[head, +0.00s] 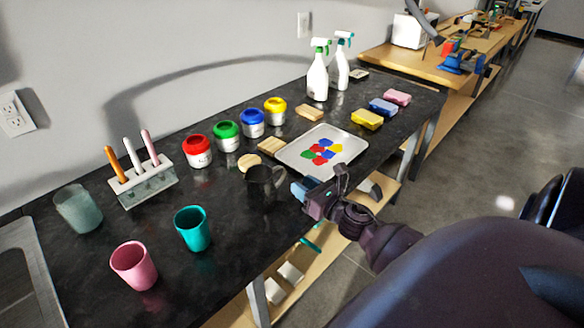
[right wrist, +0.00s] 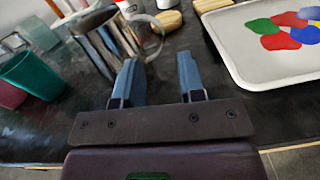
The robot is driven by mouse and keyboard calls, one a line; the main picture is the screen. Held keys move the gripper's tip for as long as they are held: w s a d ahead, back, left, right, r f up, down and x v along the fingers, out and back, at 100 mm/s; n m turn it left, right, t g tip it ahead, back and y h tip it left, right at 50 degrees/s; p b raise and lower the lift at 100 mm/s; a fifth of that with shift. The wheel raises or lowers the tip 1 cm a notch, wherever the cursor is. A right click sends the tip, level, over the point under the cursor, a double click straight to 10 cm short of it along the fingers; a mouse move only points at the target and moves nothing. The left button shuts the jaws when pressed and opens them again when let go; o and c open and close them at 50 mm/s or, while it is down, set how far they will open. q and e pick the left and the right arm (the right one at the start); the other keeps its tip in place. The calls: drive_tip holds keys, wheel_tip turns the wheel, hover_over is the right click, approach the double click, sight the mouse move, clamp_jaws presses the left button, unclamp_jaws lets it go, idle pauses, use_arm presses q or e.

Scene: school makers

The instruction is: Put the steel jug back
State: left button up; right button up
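The steel jug (head: 262,188) looks dark and shiny and stands on the black worktop, left of the paint tray. In the right wrist view the steel jug (right wrist: 93,45) is at the upper left, with its handle (right wrist: 157,38) curving toward the right. My right gripper (head: 298,188) is just right of the jug. In the right wrist view my right gripper (right wrist: 160,75) has its two blue fingers apart with nothing between them. The handle lies beyond the fingertips, and I cannot tell the exact gap. My left gripper is not in view.
The paint tray (head: 296,157) sits right of the jug. A teal cup (head: 193,230), a pink cup (head: 134,266) and a grey-green cup (head: 77,210) stand to the left. Several paint jars (head: 227,137) and a marker holder (head: 146,184) line the wall side. The worktop's front edge is close.

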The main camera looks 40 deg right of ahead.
drive_tip(key=shift+s, duration=1.1)
drive_tip(key=m+h, duration=0.1)
drive_tip(key=m, duration=0.1)
drive_tip(key=s+m, duration=0.1)
drive_tip(key=shift+s+f+m+h, duration=0.1)
drive_tip(key=shift+m+h, duration=0.3)
drive_tip(key=s+a+f+m+g, duration=0.3)
drive_tip(key=s+a+m+g, duration=0.45)
drive_tip(key=s+m, duration=0.7)
drive_tip(key=s+a+f+m+g, duration=0.2)
drive_tip(key=s+a+m+g, duration=0.75)
drive_tip(key=m, duration=0.75)
drive_tip(key=w+d+f+n+t+y, duration=0.1)
drive_tip(key=w+f+t, duration=0.6)
drive_tip(key=t, duration=0.3)
drive_tip(key=shift+w+d+f, duration=0.25)
drive_tip(key=shift+d+f, duration=0.15)
drive_tip(key=shift+f, duration=0.2)
